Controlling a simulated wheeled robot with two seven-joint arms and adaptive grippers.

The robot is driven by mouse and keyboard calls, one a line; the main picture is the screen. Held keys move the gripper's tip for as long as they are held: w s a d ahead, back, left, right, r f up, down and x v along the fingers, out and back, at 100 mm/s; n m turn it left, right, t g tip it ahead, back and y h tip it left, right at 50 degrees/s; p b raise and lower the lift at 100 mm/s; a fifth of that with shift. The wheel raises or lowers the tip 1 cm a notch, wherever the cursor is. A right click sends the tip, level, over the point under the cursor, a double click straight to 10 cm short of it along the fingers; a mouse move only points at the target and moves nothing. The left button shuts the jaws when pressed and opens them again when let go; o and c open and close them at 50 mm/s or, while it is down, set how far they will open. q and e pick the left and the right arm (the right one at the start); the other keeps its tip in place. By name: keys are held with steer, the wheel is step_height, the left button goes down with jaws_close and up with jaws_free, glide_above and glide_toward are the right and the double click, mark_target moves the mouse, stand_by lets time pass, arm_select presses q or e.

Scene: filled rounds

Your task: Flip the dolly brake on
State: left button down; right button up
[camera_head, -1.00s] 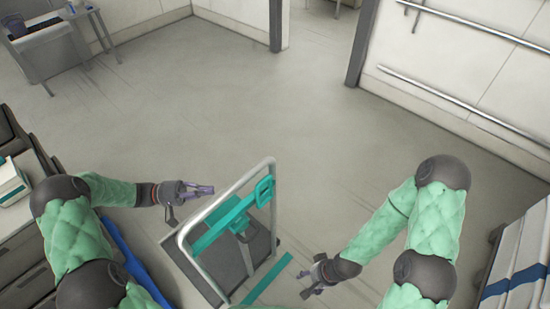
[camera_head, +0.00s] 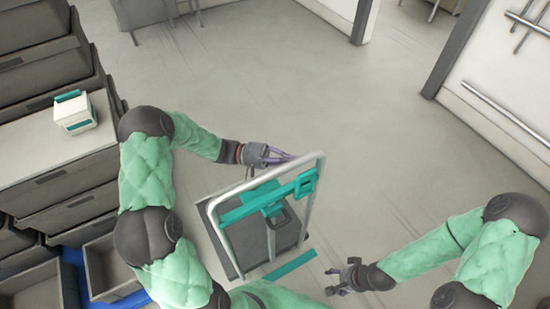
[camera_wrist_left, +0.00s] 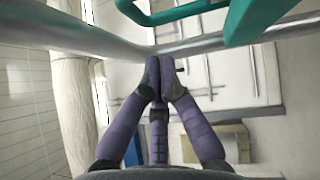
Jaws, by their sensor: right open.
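The dolly has a dark grey deck (camera_head: 253,254), a silver tubular push frame (camera_head: 317,205) and a teal crossbar (camera_head: 245,207). A teal loop (camera_head: 305,184) sits at the bar's right end, a teal block hangs mid-bar. I cannot tell which part is the brake or its state. My left gripper (camera_head: 290,157) is by the frame's top corner, with purple fingers. In the left wrist view its fingertips (camera_wrist_left: 160,72) meet, with nothing visible between them, close below the silver tube (camera_wrist_left: 230,42); contact is unclear. My right gripper (camera_head: 338,285) is open and empty, right of the dolly.
A teal strip (camera_head: 290,265) lies on the floor beside the dolly. Drawer cabinets (camera_head: 62,160) stand at left with a white and teal box (camera_head: 75,112) on top. Grey bins (camera_head: 108,268) are at lower left. The floor beyond the dolly is clear.

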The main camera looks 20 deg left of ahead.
mark_target(314, 172)
arm_select(q)
steer(key=shift+s+d+r, duration=0.2)
steer(key=shift+s+d, duration=0.35)
steer(key=shift+d, duration=0.1)
steer(key=shift+s+d+r, duration=0.15)
steer(key=shift+s+d, duration=0.4)
steer(key=shift+d, duration=0.1)
arm_select(e)
steer(key=shift+f, duration=0.35)
arm_select(q)
steer(key=shift+s+d+r+m+g+y, duration=0.25)
steer(key=shift+s+d+m+g+y, duration=0.05)
steer(key=shift+s+d+m+y, duration=0.2)
arm_select(e)
steer(key=shift+r, duration=0.4)
arm_select(q)
steer(key=shift+w, duration=0.1)
